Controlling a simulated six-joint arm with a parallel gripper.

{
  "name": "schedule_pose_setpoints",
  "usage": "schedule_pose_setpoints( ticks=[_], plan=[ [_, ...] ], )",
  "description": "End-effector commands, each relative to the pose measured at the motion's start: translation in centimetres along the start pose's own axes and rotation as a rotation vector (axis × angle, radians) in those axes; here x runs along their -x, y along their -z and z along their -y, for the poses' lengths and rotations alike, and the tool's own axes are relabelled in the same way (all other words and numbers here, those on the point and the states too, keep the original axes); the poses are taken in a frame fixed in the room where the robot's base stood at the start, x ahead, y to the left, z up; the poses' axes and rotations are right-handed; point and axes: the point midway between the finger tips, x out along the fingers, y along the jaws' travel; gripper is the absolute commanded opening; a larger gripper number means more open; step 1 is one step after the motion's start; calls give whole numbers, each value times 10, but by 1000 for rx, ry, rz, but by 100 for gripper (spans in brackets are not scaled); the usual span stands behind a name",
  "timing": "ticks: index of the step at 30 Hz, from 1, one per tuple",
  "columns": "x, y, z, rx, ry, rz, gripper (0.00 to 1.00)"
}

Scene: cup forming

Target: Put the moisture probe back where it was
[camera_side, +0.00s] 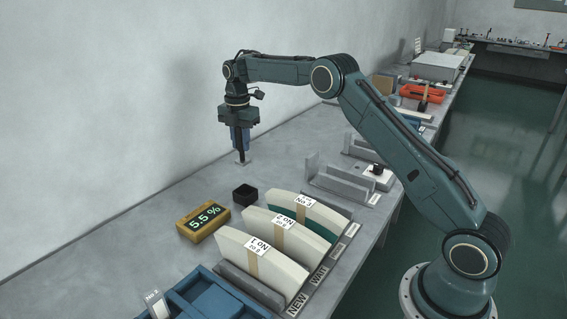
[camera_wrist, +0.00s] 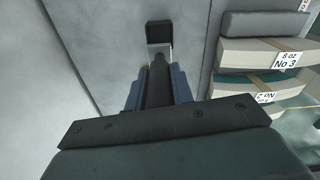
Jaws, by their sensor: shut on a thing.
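My gripper (camera_side: 240,140) points down above the bench, left of centre in the side view. It is shut on the moisture probe (camera_side: 241,156), a dark slim tool with a pale flat foot at its lower end. In the wrist view the probe (camera_wrist: 159,78) lies between the blue fingers, its pale end pointing toward a small black square holder (camera_wrist: 159,27). In the side view the holder (camera_side: 245,194) stands on the bench in front of the probe, apart from it. The gap under the probe's foot is hard to judge.
A yellow meter (camera_side: 203,222) reading 5.5 % sits left of the holder. Stacks of labelled blanks (camera_side: 297,216) stand in racks to the right. A blue tray (camera_side: 205,300) is at the front. Grey empty racks (camera_side: 340,184) are farther back. Bench behind the meter is clear.

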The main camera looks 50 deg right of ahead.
Motion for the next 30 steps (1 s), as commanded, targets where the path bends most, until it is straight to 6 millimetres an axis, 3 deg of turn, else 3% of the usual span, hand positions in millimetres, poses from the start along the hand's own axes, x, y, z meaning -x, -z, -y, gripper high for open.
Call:
schedule_pose_setpoints(
  ticks=[12, 25, 30],
  plan=[
    [-76, 0, 0, 0, 1, 0, 0],
    [-92, 0, 0, 0, -1, 0, 0],
    [-108, 0, 0, 0, 1, 0, 0]
  ],
)
